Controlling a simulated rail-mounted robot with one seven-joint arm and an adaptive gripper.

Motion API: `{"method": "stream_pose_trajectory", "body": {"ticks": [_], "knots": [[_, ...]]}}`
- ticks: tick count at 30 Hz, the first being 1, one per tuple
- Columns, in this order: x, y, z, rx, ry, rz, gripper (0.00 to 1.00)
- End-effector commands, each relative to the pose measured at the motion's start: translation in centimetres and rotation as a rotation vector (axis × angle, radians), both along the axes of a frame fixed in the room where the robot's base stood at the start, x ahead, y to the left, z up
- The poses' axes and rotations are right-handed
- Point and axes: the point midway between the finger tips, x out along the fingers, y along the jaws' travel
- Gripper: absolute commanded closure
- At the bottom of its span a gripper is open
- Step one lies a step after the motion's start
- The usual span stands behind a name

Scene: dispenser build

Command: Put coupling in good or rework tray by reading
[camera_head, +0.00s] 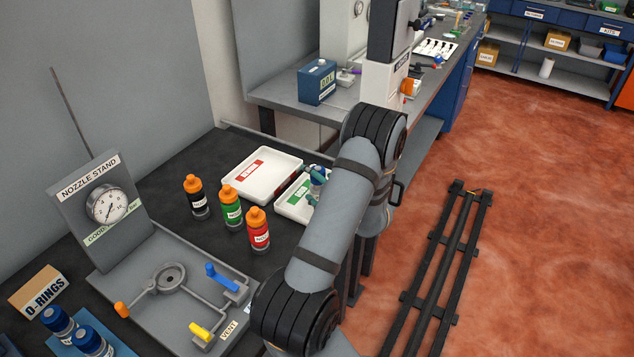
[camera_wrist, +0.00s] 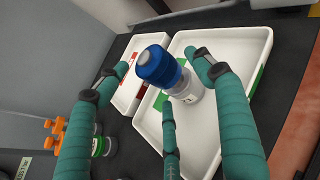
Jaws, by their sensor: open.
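The coupling, a blue-capped clear piece with a white label (camera_wrist: 160,68), stands tilted in the picture over the green-labelled white tray (camera_wrist: 262,42); it appears to rest inside. My gripper (camera_wrist: 164,84) has its teal fingers spread around the coupling, apart from it. In the head view my gripper (camera_head: 316,182) is at the green-labelled tray (camera_head: 284,213), and the coupling is mostly hidden there. The red-labelled white tray (camera_head: 290,160) is beside it, empty. The nozzle stand gauge (camera_head: 107,205) has a dial too small to read surely.
Black, green and red bottles with orange caps (camera_head: 231,207) stand left of the trays. The nozzle stand (camera_head: 175,330) has orange, blue and yellow handles. Blue-capped pieces (camera_head: 92,341) and an O-rings box (camera_head: 38,292) are at lower left. A blue box (camera_head: 317,83) sits on the back bench.

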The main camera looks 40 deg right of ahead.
Motion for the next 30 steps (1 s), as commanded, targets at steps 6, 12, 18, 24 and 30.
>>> {"method": "stream_pose_trajectory", "body": {"ticks": [6, 12, 18, 24, 30], "knots": [[0.0, 0.0, 0.2, 0.0, 0.0, 0.0, 0.33], [-1.8, 0.2, 0.9, 0.0, -0.001, -0.005, 0.33], [-5.7, 1.2, 2.6, -0.002, 0.0, -0.006, 0.33], [-9.0, 2.0, 4.1, -0.002, 0.0, -0.005, 0.33], [-10.6, 2.5, 4.8, 0.0, 0.0, -0.001, 0.33]]}}
